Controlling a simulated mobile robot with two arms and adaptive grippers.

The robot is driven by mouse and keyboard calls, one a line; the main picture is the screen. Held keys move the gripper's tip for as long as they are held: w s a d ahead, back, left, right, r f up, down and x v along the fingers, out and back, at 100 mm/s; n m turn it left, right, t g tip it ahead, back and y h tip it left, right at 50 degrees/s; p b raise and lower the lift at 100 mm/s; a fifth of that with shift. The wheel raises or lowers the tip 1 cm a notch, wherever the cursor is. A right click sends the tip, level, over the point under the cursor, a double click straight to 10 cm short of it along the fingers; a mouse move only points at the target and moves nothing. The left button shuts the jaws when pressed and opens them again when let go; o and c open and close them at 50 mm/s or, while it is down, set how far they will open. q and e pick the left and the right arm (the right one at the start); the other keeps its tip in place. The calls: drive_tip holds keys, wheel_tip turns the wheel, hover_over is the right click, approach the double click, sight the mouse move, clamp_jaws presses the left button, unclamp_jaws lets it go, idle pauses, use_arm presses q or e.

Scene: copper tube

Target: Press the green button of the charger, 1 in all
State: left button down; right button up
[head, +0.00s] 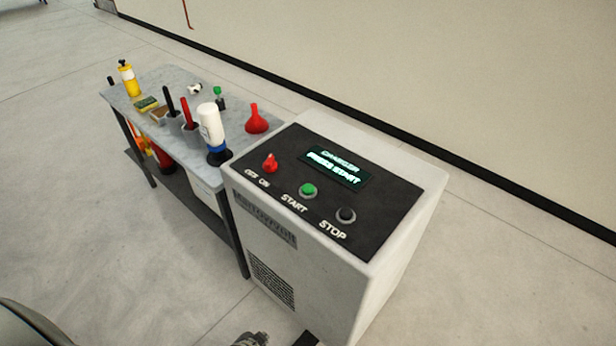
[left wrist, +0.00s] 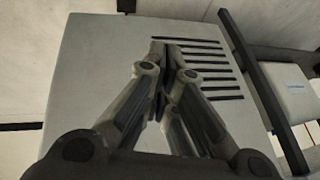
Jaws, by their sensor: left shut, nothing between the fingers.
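The charger (head: 330,240) is a white box with a black sloped top panel in the head view. Its green START button (head: 308,190) sits mid-panel, between a red switch (head: 270,163) and the dark STOP button (head: 346,215). The display (head: 335,167) above reads "CHARGER PRESS START". In the left wrist view my left gripper (left wrist: 163,62) is shut and empty, in front of the charger's vented front face (left wrist: 95,85). A small part of a gripper, apparently the left, shows at the bottom edge of the head view, below the panel. My right gripper is out of view.
A grey workbench (head: 160,87) stands left of the charger, holding a yellow bottle (head: 129,79), a white bottle (head: 211,125), a red funnel (head: 256,119) and other items. A wall runs behind. The space above the panel is clear.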

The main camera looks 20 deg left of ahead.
use_arm(q)
drive_tip(key=w+d+r+m+t+p, duration=0.1)
drive_tip(key=w+r+t+p, duration=0.2)
drive_tip(key=w+r, duration=0.8)
drive_tip(key=w+r+m+t+p, duration=0.1)
drive_tip(key=w+r+t+p, duration=0.25)
drive_tip(key=r, duration=1.45)
drive_tip(key=w+d+r+m+t+p, duration=0.15)
drive_tip(key=w+r+p, duration=0.35)
drive_tip(key=r, duration=1)
drive_tip(key=w+d+r+m+t+h, duration=0.1)
drive_tip(key=w+d+r+m+h, duration=0.4)
drive_tip(key=r+m, duration=0.25)
drive_tip(key=w+d+r+m+t+h, duration=0.1)
drive_tip(key=w+d+r+m+h, duration=0.4)
drive_tip(key=m, duration=0.3)
drive_tip(key=w+a+f+m+g+y+p, duration=0.1)
drive_tip(key=a+f+m+g+y+p, duration=0.1)
drive_tip(key=a+f+m+g, duration=0.4)
drive_tip(key=a+m+g+y, duration=0.1)
drive_tip(key=a+m+g, duration=0.1)
drive_tip(key=m, duration=0.3)
drive_tip(key=shift+a, duration=0.25)
drive_tip(key=shift+w, duration=0.1)
